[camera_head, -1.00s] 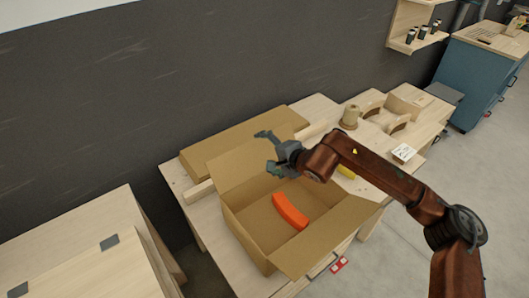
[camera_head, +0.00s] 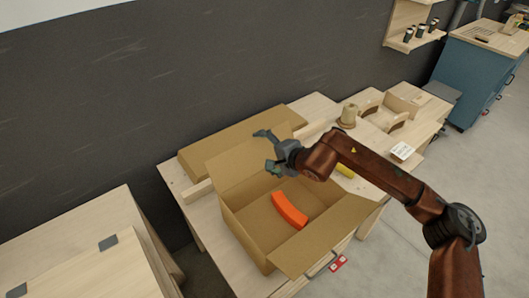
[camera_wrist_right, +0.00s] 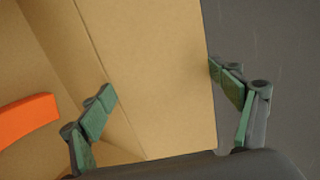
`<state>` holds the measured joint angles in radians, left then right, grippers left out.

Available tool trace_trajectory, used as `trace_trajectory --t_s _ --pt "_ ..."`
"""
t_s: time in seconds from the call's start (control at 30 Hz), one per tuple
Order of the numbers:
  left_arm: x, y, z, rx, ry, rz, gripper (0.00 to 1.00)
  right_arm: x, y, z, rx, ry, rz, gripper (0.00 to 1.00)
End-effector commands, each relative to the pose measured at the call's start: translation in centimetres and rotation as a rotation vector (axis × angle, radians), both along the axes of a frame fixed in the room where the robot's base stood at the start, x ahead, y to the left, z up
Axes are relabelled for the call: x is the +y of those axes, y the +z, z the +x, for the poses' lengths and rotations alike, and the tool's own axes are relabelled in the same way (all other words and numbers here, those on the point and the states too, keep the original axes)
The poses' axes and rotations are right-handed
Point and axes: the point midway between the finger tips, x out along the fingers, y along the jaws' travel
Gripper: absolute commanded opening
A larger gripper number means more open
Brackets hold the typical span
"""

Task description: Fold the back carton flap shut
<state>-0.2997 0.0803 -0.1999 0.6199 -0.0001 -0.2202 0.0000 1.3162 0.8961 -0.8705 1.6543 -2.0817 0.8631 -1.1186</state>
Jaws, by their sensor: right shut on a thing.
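The open brown carton (camera_head: 248,238) stands on the wooden table. Its back flap (camera_head: 240,161) stands up, tilted outward from the rear edge. My right gripper (camera_head: 267,151) is at the right part of this flap, with a finger to each side of it. In the right wrist view the flap (camera_wrist_right: 150,70) lies between the two spread green-padded fingers (camera_wrist_right: 163,88), and the gripper is shut on it. An orange curved piece (camera_head: 290,211) lies inside the carton; it also shows in the right wrist view (camera_wrist_right: 28,112). My left gripper is not in view.
Another carton flap (camera_head: 325,240) hangs outward at the front right. A flat brown box (camera_head: 235,140) lies behind the carton by the dark wall. Another wooden table (camera_head: 85,250) is at left.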

Motion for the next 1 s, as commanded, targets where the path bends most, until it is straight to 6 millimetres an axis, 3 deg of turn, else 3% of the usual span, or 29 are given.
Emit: trace_trajectory --t_s 0.57,0.6,0.8,1.0 --pt "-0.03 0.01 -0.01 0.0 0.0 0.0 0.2 0.06 0.15 0.0 -0.002 0.001 0.002 0.41" --pt "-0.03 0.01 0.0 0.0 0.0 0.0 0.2 0.06 0.15 0.0 -0.002 0.001 0.002 0.85" --pt "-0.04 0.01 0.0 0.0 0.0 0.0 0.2 0.05 0.11 0.0 -0.001 0.001 0.002 0.99" --pt "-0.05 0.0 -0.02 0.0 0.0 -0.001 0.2 0.03 0.02 -0.02 0.0 0.001 0.0 1.0"
